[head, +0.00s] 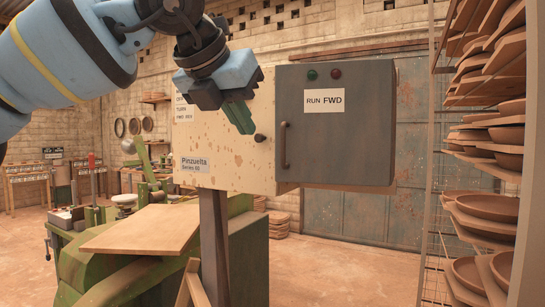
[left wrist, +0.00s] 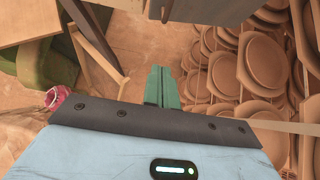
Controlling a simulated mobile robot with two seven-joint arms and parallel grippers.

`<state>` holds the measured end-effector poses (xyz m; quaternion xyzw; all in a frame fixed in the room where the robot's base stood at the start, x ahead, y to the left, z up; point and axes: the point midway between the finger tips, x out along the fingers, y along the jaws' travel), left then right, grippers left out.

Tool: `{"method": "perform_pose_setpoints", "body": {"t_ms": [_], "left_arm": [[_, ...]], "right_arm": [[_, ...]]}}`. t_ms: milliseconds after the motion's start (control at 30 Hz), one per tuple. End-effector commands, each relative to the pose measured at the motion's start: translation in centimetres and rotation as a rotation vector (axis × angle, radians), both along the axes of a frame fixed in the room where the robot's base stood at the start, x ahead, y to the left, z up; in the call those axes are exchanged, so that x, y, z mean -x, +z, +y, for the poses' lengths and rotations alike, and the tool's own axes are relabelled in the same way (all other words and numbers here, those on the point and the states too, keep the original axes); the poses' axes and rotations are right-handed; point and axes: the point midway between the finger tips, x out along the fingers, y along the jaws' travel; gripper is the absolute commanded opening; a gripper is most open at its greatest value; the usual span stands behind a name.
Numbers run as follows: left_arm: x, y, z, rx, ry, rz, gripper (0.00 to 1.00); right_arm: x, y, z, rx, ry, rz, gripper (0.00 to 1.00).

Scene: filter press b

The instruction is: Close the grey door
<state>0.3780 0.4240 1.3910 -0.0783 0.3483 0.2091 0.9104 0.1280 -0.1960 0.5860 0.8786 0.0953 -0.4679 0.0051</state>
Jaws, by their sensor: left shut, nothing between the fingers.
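The grey door (head: 345,130) is on the right part of a beige control cabinet (head: 222,140). It has a RUN FWD label, a green and a red lamp above, and a dark vertical handle (head: 283,146) near its left edge. My right gripper is not in view.
A small dark knob (head: 260,138) sticks out between the beige panel and the door. A rack of clay dishes (head: 490,150) stands at the right. A wooden board (head: 145,230) lies on the green machine below left. The floor (head: 330,270) below the door looks clear.

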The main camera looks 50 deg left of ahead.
Motion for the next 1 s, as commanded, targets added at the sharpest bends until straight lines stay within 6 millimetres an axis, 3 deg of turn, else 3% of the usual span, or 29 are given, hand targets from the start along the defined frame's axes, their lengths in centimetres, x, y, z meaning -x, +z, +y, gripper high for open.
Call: {"method": "perform_pose_setpoints", "body": {"t_ms": [267, 667, 1000], "left_arm": [[-1.9, -2.0, 0.9, 0.004, -0.003, 0.006, 0.0], [-6.9, -7.0, 3.4, 0.006, -0.002, 0.004, 0.0], [-9.9, -6.6, 4.8, 0.005, -0.002, 0.0, 0.0]], "right_arm": [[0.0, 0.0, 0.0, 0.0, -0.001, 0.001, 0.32], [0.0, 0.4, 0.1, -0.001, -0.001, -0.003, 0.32], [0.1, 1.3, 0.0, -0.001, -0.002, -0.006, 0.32]]}}
